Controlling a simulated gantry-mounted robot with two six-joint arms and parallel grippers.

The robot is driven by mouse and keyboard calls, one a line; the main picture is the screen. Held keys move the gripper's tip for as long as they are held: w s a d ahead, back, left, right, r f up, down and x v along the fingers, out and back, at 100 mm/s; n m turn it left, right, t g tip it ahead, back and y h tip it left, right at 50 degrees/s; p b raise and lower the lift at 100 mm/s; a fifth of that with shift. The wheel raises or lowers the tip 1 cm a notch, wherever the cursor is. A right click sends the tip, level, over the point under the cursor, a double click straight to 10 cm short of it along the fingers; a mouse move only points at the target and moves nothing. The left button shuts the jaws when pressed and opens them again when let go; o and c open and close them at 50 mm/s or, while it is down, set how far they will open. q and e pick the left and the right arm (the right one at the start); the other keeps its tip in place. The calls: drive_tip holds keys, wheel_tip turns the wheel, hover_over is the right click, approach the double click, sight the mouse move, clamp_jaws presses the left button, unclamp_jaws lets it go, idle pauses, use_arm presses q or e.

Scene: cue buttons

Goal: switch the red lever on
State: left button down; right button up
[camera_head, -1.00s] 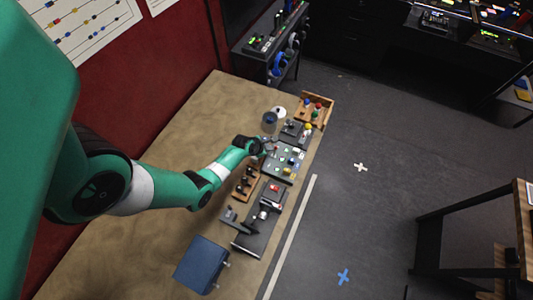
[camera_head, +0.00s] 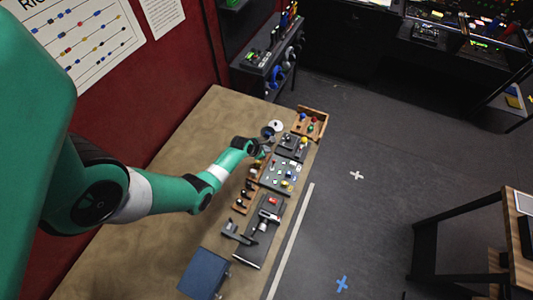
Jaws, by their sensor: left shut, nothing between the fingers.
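A grey panel (camera_head: 283,182) with several small coloured parts lies along the right side of the table. A small red part (camera_head: 272,164) shows near its upper left; it is too small to tell whether it is the red lever or which way it is set. Another red part (camera_head: 272,200) sits on the dark board below the panel. My left gripper (camera_head: 266,151) is shut and empty, near the panel's upper left corner. Its fingers are small and partly hidden by the wrist, and contact with the panel cannot be told. My right gripper is not in view.
A wooden rack (camera_head: 245,196) and a blue box (camera_head: 203,274) lie nearer. The table's left part (camera_head: 175,160) is clear.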

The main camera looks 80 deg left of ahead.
use_arm(q)
drive_tip(key=r, duration=0.1)
drive_tip(key=a+r, duration=0.1)
drive_tip(key=r, duration=0.1)
drive_tip(key=shift+w+a+r, duration=0.15)
drive_tip(key=shift+a+r, duration=0.2)
drive_tip(key=shift+d, duration=0.1)
